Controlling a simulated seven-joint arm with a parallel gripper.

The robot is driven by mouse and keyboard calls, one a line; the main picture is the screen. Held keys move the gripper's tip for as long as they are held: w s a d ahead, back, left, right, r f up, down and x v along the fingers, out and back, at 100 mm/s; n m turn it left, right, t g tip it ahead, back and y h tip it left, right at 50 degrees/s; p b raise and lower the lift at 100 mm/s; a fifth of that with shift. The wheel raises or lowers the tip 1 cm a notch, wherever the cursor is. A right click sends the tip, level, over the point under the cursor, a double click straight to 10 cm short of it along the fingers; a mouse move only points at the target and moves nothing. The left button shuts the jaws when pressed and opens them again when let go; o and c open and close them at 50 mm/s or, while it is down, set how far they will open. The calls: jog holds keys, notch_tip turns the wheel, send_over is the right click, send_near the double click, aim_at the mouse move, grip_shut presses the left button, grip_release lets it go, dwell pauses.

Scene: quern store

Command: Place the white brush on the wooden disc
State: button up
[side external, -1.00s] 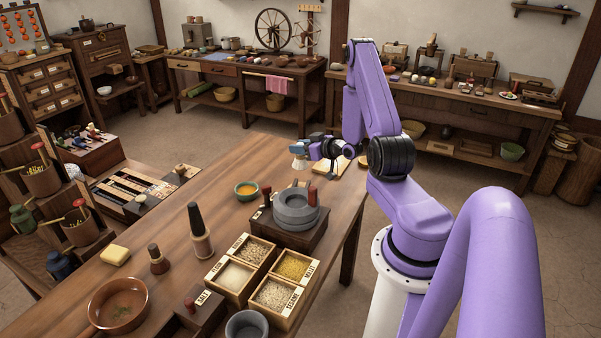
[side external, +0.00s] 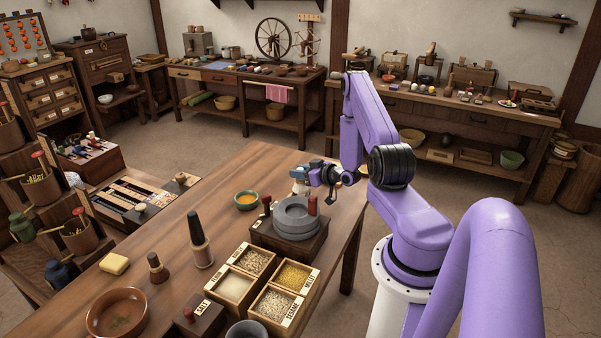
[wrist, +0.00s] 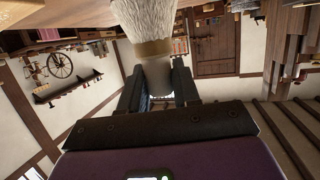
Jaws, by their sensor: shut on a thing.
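My gripper (side external: 313,174) is shut on the white brush (side external: 299,188) just above the far end of the table, behind the grey stone quern. In the wrist view, the brush's pale bristles (wrist: 147,22) and tan band are beyond the fingers (wrist: 160,88), with the handle between them. In the side view the bristles point down; whether they touch anything is unclear. A pale tan flat piece (side external: 349,179) lies behind my gripper, mostly hidden. I cannot tell whether it is the wooden disc.
The quern (side external: 297,222) with a red-topped peg stands close in front of my gripper. A green bowl (side external: 246,201) is to its left. A divided grain box (side external: 262,285) and a dark bottle (side external: 198,240) stand nearer. Table left of the bowl is clear.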

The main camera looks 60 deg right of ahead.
jog(key=shift+f, duration=0.6)
jog(key=o, duration=1)
jog(key=shift+o, duration=0.2)
jog(key=shift+r, duration=0.5)
jog(key=v, duration=1.2)
jog(key=shift+r, duration=0.1)
